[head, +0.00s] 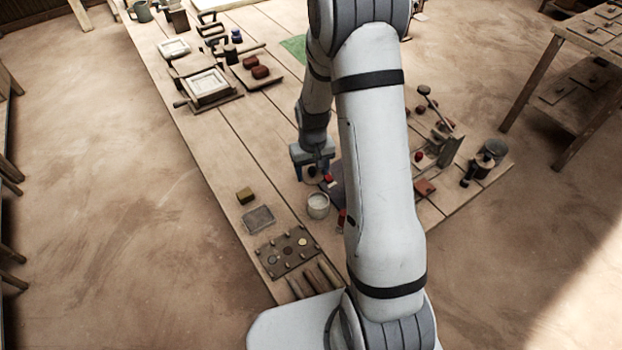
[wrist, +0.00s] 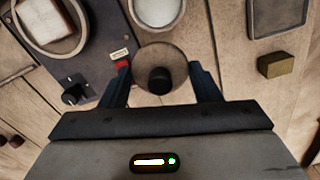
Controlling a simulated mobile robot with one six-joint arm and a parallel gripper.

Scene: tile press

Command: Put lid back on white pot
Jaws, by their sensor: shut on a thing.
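The white pot (head: 318,205) stands open on the plank table in the head view, its pale inside showing. Its rim and inside also show at the top edge of the wrist view (wrist: 158,10), partly cut off. The lid (wrist: 148,60) is a round brownish disc with a dark knob. My gripper (wrist: 160,72) is shut on the lid, a blue finger at each side of it. The lid is apart from the pot in the picture. In the head view my gripper (head: 313,172) is just behind the pot; the lid is hard to make out there.
A grey panel (wrist: 95,60) with a dark knob and a round dish (wrist: 75,45) lies left of the pot in the wrist view. A grey tray (head: 258,219) and an olive block (head: 245,196) lie nearby. A pegged board (head: 287,251) sits nearer the front edge.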

